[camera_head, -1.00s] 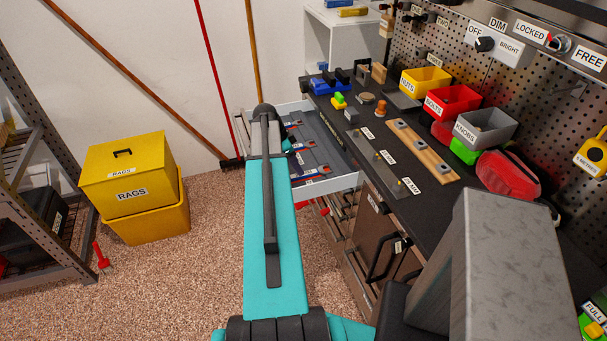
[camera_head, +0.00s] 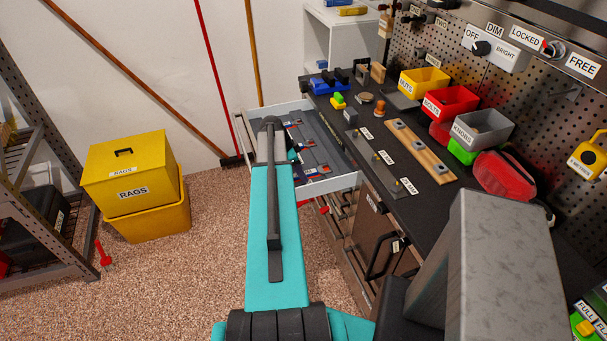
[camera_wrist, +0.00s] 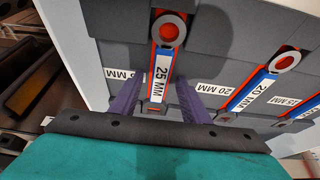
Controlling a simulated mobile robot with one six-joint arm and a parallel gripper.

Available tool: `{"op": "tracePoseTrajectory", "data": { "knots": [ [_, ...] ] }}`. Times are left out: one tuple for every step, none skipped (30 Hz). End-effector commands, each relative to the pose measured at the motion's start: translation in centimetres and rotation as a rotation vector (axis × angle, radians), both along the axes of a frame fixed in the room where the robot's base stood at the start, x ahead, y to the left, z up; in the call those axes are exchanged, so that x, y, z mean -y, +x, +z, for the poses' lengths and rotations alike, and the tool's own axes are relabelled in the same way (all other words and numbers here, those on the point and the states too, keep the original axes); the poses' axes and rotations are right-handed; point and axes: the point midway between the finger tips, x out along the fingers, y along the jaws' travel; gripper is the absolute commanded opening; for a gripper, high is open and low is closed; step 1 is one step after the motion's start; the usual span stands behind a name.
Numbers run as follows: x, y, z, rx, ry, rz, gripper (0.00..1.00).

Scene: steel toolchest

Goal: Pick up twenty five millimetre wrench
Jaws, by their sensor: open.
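The 25 mm wrench lies in a red-lined slot of the grey drawer tray. In the wrist view its blue handle (camera_wrist: 162,62) carries a "25 MM" label and its grey ring end (camera_wrist: 169,30) is at the top. My gripper (camera_wrist: 158,90) is open, with one purple finger on each side of the handle's lower part. I cannot tell how far above the wrench the fingers are. In the head view my arm hides the gripper and much of the drawer's left side. A 20 mm wrench (camera_wrist: 252,90) lies in the slot to the right.
The open drawer (camera_head: 330,184) has raised pale walls around the tray. The black worktop (camera_head: 356,118) beside it holds bins and blocks. A yellow rags bin (camera_head: 128,170) stands on the floor at left. The floor between is clear.

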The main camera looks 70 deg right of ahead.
Motion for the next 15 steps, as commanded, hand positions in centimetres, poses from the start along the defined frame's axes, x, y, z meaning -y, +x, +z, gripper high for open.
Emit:
{"op": "tracePoseTrajectory", "data": {
  "knots": [
    [0.00,0.02,0.01,0.000,0.000,0.000,0.42],
    [0.00,0.02,0.01,0.000,0.000,0.000,0.42],
    [-0.01,0.03,0.02,0.000,0.000,0.000,0.42],
    [-0.01,0.03,0.02,0.000,0.000,0.000,0.42],
    [0.00,0.04,0.02,0.000,0.000,0.000,0.42],
    [-0.01,0.04,0.02,0.000,0.000,0.001,0.39],
    [-0.01,0.05,0.03,0.000,0.000,0.001,0.34],
    [-0.01,0.05,0.03,0.000,0.000,0.001,0.29],
    [-0.01,0.05,0.03,0.000,0.000,0.001,0.22],
    [-0.02,0.05,0.02,0.000,0.000,0.001,0.17],
    [-0.02,0.06,0.03,0.000,0.000,0.001,0.12],
    [-0.02,0.06,0.03,0.000,0.000,0.001,0.05],
    [-0.01,0.06,0.03,0.000,0.000,0.001,0.00],
    [-0.02,0.07,0.03,0.000,0.000,0.001,0.00],
    [0.01,0.07,0.07,0.000,-0.001,0.001,0.00]
  ]
}}
